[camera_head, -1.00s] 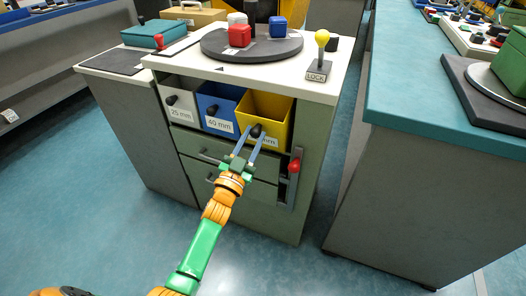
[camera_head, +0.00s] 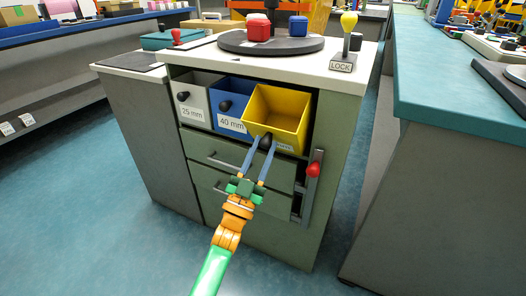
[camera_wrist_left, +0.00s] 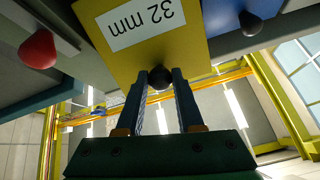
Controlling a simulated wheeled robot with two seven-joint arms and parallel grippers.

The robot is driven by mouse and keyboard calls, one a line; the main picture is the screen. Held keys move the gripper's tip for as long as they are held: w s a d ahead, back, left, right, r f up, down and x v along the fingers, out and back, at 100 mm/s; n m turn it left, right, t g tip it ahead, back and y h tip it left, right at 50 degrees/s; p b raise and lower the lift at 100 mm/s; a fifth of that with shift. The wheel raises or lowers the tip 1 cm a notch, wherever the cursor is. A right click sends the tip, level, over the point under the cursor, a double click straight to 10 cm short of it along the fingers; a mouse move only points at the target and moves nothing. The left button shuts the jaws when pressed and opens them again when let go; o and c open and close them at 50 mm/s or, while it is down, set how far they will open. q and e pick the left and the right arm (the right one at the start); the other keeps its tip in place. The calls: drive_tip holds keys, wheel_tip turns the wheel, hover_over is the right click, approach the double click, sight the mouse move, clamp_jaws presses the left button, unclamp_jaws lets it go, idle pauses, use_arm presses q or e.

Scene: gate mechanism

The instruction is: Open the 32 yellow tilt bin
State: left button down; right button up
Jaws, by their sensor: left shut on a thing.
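The yellow tilt bin (camera_head: 276,112) is at the right of the row of bins in the cabinet. It is tilted forward, and its inside shows in the head view. Its label reads 32 mm (camera_wrist_left: 131,24) in the left wrist view, where the picture is upside down. My left gripper (camera_head: 262,148) is shut on the bin's black knob (camera_wrist_left: 160,76) at the front face. The knob sits between the two blue fingertips. Part of the label is hidden by the gripper in the head view. My right gripper is not in view.
The blue 40 mm bin (camera_head: 229,106) and white 25 mm bin (camera_head: 194,98) are to the left. A lever with a red knob (camera_head: 313,170) is close on the right. A turntable (camera_head: 271,43) and a LOCK lever (camera_head: 346,42) stand on top. A teal-topped counter (camera_head: 450,95) is further right.

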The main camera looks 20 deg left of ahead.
use_arm(q)
drive_tip(key=c, duration=0.5)
unclamp_jaws()
drive_tip(key=shift+c, duration=0.2)
drive_tip(key=v, duration=0.7)
